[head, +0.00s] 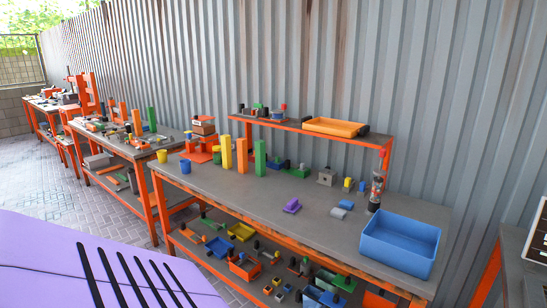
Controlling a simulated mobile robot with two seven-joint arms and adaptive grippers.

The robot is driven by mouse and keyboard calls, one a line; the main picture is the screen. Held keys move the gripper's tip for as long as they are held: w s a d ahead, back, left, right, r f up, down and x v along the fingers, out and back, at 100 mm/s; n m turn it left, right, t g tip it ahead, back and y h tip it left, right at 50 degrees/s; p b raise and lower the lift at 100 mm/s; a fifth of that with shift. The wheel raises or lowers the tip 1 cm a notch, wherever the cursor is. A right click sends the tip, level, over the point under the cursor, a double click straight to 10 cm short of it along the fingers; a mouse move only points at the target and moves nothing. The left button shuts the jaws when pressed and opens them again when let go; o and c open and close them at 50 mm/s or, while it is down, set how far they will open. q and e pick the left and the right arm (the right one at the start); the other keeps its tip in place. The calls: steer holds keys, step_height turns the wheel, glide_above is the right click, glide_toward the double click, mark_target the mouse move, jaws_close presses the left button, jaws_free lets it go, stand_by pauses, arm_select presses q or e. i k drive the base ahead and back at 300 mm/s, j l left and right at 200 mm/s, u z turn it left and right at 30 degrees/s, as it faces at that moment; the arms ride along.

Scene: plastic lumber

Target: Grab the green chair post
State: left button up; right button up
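An upright green post (260,158) stands on the grey top of the near workbench (240,188), at the right end of a row of posts. A yellow post (227,153) and an orange post (241,155) stand to its left. More green shows behind the yellow post, partly hidden. Another upright green post (151,119) stands on the bench farther left. I cannot tell which of them is the chair post. Neither of my grippers is in view.
A blue bin (400,245) sits at the bench's right end. A purple block (292,205) lies mid-bench. An orange tray (335,127) rests on the raised shelf. A corrugated metal wall (330,60) stands behind. The paved floor (55,180) at left has clear room.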

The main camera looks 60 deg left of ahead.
mark_target(260, 145)
steer(key=j+z, duration=0.25)
steer(key=j, duration=1.9)
